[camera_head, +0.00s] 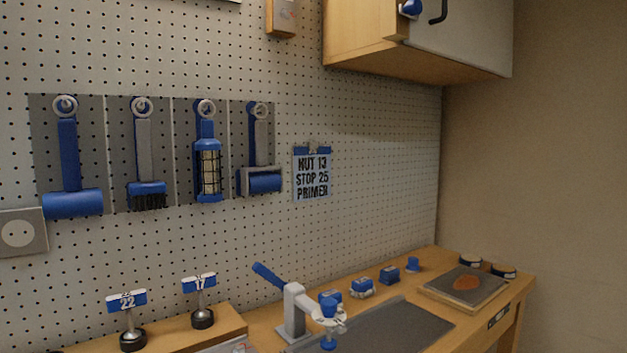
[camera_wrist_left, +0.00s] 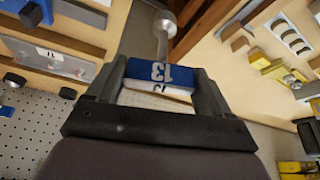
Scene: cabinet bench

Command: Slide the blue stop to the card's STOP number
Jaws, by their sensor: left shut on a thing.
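The card (camera_head: 312,175) hangs on the pegboard in the head view and reads NUT 13, STOP 25, PRIMER. My left gripper (camera_wrist_left: 158,84) is shut on a blue and white tag marked 13 (camera_wrist_left: 160,72) in the left wrist view. A metal stem (camera_wrist_left: 163,35) with a round end shows just beyond the tag. I cannot pick out the blue stop with certainty in either view. Neither gripper shows in the head view.
Stands tagged 22 (camera_head: 126,300) and 17 (camera_head: 199,284) are on a wooden ledge. A clamp-like tool with a blue lever (camera_head: 292,308) stands on the bench. Small blue items (camera_head: 362,287) line its back.

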